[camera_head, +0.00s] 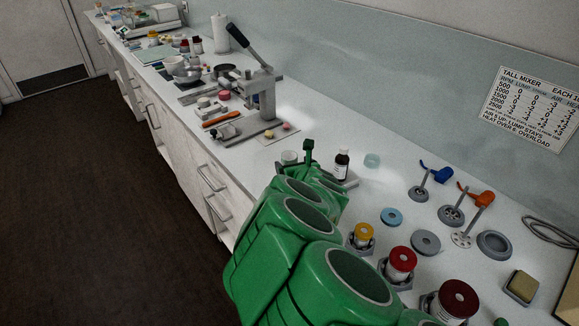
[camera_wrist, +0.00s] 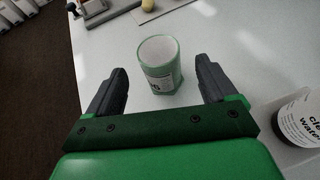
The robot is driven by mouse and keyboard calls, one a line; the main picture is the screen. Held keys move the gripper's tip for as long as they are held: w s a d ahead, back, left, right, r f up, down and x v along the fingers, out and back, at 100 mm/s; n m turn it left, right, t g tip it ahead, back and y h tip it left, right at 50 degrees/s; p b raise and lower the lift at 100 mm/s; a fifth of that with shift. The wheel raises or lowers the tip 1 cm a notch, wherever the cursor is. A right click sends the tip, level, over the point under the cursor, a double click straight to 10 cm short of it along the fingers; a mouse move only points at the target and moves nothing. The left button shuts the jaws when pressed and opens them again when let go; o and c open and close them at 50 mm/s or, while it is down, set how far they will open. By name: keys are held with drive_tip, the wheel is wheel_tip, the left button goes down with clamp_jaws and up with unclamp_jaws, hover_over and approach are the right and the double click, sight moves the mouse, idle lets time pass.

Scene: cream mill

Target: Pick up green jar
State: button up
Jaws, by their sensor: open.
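The green jar (camera_wrist: 160,72) is a small pale green, open-topped pot with a white label, upright on the white bench. In the wrist view it stands ahead of my gripper (camera_wrist: 161,78), in line with the gap between the two dark fingers. My gripper is open, with bench visible on both sides of the jar and no finger clearly touching it. In the head view the jar (camera_head: 289,157) shows just beyond my gripper (camera_head: 309,160), its lower part hidden by my green arm.
A brown bottle (camera_head: 342,165) labelled "clean water" stands close right; it also shows in the wrist view (camera_wrist: 300,122). A lever press (camera_head: 262,95) stands further left. Several jars and mixer parts crowd the right.

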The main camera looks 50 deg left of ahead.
drive_tip(key=shift+x, duration=2.55)
drive_tip(key=c, duration=1)
